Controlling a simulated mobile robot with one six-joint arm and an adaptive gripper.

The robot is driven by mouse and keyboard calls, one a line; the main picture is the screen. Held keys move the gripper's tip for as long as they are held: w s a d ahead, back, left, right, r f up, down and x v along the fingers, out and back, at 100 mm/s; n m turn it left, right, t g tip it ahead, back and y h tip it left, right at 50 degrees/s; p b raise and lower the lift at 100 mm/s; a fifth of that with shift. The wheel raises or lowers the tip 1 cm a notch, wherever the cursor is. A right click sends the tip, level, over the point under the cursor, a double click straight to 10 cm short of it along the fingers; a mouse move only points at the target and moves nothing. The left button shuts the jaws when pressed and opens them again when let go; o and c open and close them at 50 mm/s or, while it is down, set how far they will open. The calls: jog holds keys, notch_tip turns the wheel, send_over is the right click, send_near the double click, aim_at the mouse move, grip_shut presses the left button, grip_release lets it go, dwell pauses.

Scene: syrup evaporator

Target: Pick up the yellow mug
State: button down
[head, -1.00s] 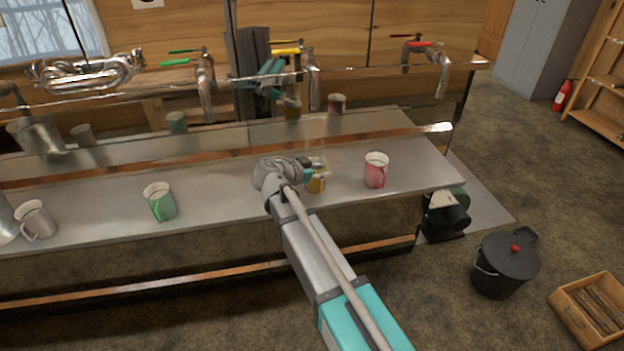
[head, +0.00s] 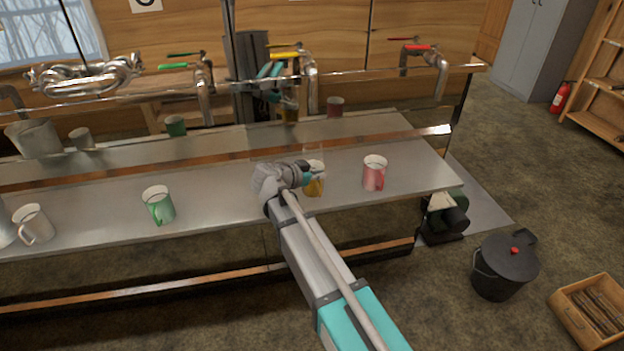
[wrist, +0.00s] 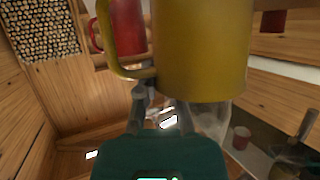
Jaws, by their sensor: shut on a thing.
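The yellow mug (head: 314,187) is at my gripper on the metal bench in the head view, partly covered by the gripper. In the wrist view the yellow mug (wrist: 203,50) is large and close, with its handle to the left. My gripper (head: 306,173) is shut on it; the wrist view shows the fingers (wrist: 152,104) against the mug's near side. Whether the mug touches the bench is hard to tell.
A red mug (head: 374,173) stands close to the right on the bench (head: 230,203). Taps with green, yellow and red handles project above from the mirror-like evaporator side behind.

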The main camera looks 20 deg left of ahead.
jog(key=shift+r+p, duration=0.4)
jog(key=shift+r+p, duration=1.35)
jog(key=s+d+r+p, duration=0.5)
jog(key=s+r+p, duration=0.4)
jog(key=s, duration=0.3)
jog(key=shift+s+r, duration=0.2)
jog(key=shift+s, duration=0.2)
jog(key=shift+s, duration=0.1)
dwell(0.6)
dwell(0.5)
jog(key=shift+d, duration=0.2)
